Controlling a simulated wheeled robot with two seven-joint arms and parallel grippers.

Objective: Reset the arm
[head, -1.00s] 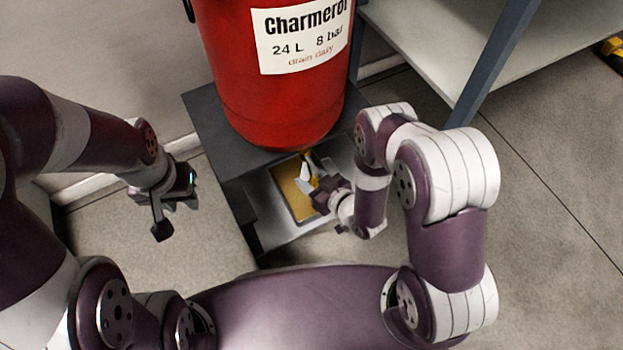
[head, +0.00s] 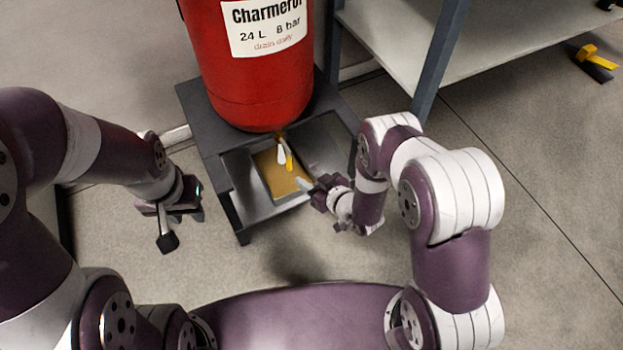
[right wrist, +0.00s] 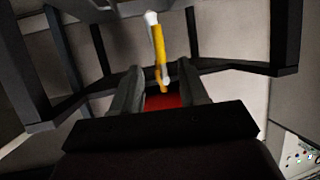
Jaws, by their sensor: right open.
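My left gripper (head: 172,222) hangs at the left in the head view, over bare floor and apart from the stand. A black-ended piece points down from it; its jaws are not clear. My right gripper (head: 307,186) is just right of a drain valve with a yellow handle (head: 289,161), below a red tank (head: 255,75). The right wrist view shows its two fingers (right wrist: 156,88) apart and empty. The yellow handle with white ends (right wrist: 159,55) shows beyond the fingers, apparently not gripped.
The tank stands on a dark metal stand (head: 203,118) with a yellowish tray (head: 262,178) below the valve. A shelf unit with a blue-grey post (head: 440,60) is at the upper right. A yellow and black object (head: 592,58) lies at the far right.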

